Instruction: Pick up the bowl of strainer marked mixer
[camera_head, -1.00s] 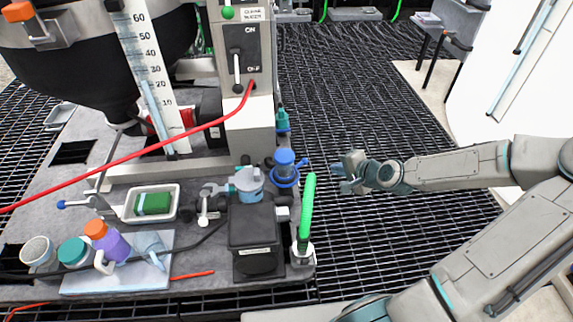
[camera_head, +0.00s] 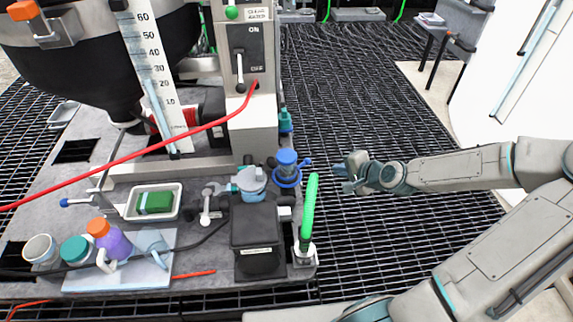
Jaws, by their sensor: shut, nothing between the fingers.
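No label reading "mixer" is legible at this size, so I cannot tell which fitting is the marked strainer. A blue fitting with a rounded body and a wider blue base (camera_head: 287,167) stands at the right edge of the grey deck. A pale blue-grey round fitting with a teal part (camera_head: 251,181) sits left of it, behind a black box. My gripper (camera_head: 340,177) is shut and empty, right of the blue fitting and apart from it, over the dark grating. Its fingers point left.
A green upright handle (camera_head: 309,214) stands at the deck's right edge, near the black box (camera_head: 256,237). A grey switch post (camera_head: 250,100) rises behind the fittings. A red hose (camera_head: 130,155) crosses the left. The grating (camera_head: 350,90) beyond my gripper is clear.

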